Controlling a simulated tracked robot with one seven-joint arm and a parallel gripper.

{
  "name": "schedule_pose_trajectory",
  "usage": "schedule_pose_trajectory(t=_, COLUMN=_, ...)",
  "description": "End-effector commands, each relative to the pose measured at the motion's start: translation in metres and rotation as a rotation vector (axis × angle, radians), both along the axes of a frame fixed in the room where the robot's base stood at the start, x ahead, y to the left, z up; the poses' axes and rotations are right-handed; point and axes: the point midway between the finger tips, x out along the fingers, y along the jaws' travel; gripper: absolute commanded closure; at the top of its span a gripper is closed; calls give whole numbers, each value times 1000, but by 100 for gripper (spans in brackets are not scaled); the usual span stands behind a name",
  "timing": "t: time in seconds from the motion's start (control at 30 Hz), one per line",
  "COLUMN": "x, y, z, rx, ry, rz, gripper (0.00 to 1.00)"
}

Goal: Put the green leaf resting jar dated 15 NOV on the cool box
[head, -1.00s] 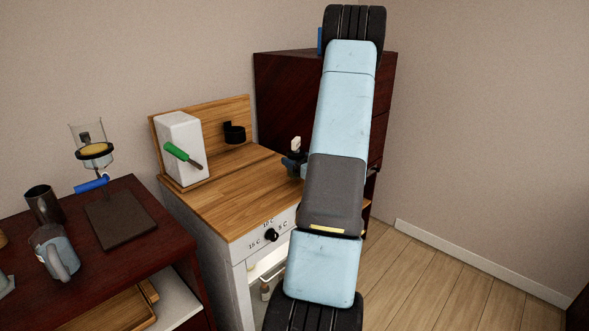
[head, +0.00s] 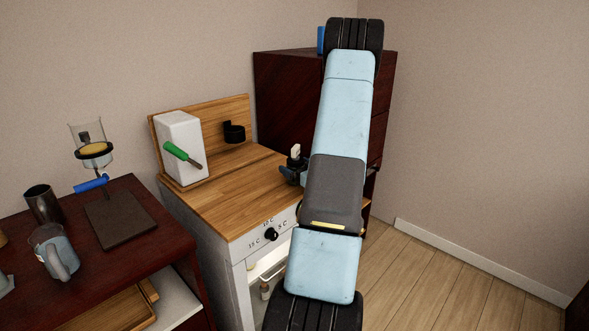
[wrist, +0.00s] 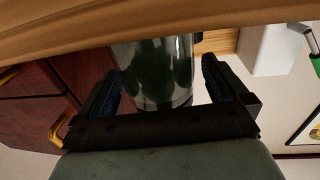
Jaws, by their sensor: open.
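A clear jar with dark green contents (wrist: 155,65) stands between the two dark fingers of my gripper (wrist: 160,85) in the wrist view, which looks upside down. Its base meets the edge of the wooden top; whether it rests there fully I cannot tell. No date label is readable. My gripper is open around the jar, with a finger on each side. In the head view my gripper (head: 293,170) is at the right side of the cool box's wooden top (head: 225,195), partly hidden by my arm. The cool box front has a black temperature knob (head: 271,234).
A white block (head: 180,145) with a green-handled tool (head: 183,155) stands at the back left of the wooden top, beside a black ring holder (head: 234,132). A dark red cabinet (head: 290,85) stands behind. The middle of the wooden top is clear.

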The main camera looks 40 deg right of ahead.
Motion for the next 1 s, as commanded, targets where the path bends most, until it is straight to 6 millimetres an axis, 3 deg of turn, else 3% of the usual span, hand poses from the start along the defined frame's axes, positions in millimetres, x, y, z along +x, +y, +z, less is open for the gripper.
schedule_pose_trajectory(t=0.27, x=-9, y=1, z=2, rx=1, ry=1, rz=-1, gripper=0)
schedule_pose_trajectory(t=0.7, x=-89, y=4, z=2, rx=1, ry=1, rz=-2, gripper=0)
schedule_pose_trajectory(t=1.0, x=-117, y=6, z=2, rx=0, ry=0, rz=1, gripper=0)
